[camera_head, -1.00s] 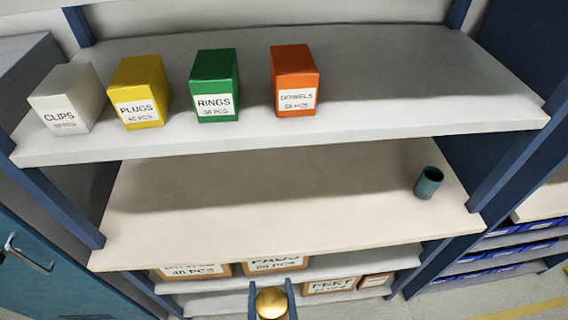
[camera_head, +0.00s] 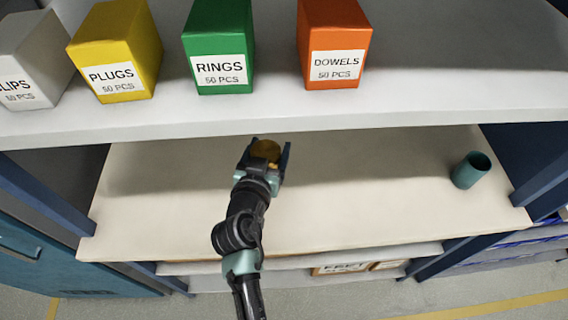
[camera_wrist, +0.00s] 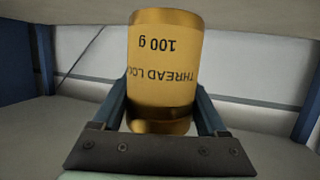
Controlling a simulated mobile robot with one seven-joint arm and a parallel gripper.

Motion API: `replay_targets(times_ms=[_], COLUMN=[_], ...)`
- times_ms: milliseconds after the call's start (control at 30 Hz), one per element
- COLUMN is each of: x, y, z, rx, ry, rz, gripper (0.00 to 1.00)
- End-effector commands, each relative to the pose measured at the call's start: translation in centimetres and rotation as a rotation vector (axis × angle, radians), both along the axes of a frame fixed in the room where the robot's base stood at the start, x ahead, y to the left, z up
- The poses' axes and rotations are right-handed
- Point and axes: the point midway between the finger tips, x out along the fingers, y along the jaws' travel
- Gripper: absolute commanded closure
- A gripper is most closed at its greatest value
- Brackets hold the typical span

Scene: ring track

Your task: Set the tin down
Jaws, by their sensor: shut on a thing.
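The tin is a gold-yellow cylinder (camera_head: 266,150) held in my gripper (camera_head: 265,155) over the middle cream shelf (camera_head: 370,215). In the wrist view the tin (camera_wrist: 165,65) stands between both fingers, with upside-down black text reading "100 g" and part of "THREAD LOC". My gripper (camera_wrist: 166,110) is shut on it. The tin is beneath the front edge of the upper shelf, near the middle of the cream shelf's width. Whether its base touches the shelf cannot be told.
A teal open-topped cup (camera_head: 471,170) stands at the right of the cream shelf. The upper shelf (camera_head: 280,120) carries white, yellow (camera_head: 117,50), green (camera_head: 219,48) and orange (camera_head: 334,45) boxes above. Blue posts flank both sides. The cream shelf is otherwise clear.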

Motion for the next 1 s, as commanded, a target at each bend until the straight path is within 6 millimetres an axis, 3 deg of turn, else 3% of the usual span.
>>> replay_targets(times_ms=[100, 500, 900, 933, 1000], x=[0.0, 0.0, 0.0, 0.0, 0.0], y=[0.0, 0.0, 0.0, 0.0, 0.0], z=[-2.1, -6.6, -7.0, -7.1, -6.9], rx=[-0.001, -0.001, 0.001, 0.001, 0.001], ry=[0.0, -0.002, -0.003, -0.001, -0.001], rz=[0.003, 0.003, 0.003, 0.003, 0.003], gripper=[0.93, 0.93, 0.93, 0.23, 0.1])
